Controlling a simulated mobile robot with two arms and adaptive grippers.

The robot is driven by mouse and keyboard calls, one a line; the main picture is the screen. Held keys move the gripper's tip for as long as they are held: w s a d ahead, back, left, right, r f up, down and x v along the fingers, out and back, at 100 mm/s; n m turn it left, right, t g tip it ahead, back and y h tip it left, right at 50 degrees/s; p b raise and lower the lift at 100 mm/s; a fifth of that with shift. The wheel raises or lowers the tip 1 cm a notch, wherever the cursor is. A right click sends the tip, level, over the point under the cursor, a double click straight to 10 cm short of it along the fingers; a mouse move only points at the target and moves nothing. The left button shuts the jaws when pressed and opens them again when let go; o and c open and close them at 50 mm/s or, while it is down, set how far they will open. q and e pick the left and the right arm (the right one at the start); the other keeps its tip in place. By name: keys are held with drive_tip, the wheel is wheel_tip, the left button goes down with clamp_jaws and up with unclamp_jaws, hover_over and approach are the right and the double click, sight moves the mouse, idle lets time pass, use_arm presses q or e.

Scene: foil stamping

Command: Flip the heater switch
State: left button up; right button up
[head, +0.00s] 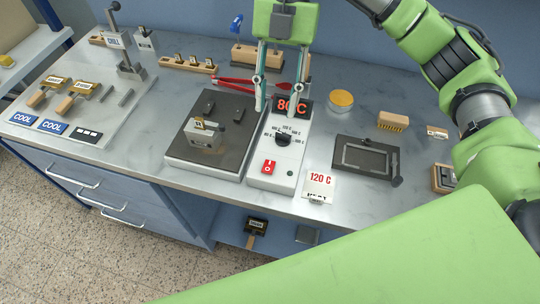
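The red heater switch (268,167) is on the front left of a white control box (262,180). The box has a display (291,106) reading about 80 C and a black dial (283,138) with temperature marks around it. My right gripper (269,108) points down over the back of the box, beside the display and behind the dial and switch. Its two fingers are apart with nothing seen between them. The switch is uncovered, and which way it is set is too small to tell. My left gripper is not in view.
A dark hot plate (182,150) bearing a metal block (205,136) adjoins the box's left side. A 120 C card (320,183) stands at its right front. Red-handled pliers (235,84) lie behind, and a dark tray (366,158) lies right. A stand (124,42) is far left.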

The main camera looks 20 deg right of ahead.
sight(269, 165)
drive_tip(key=p+x, duration=0.2)
drive_tip(key=x, duration=1)
drive_tip(key=shift+s+f, duration=0.15)
drive_tip(key=shift+f, duration=0.25)
clamp_jaws()
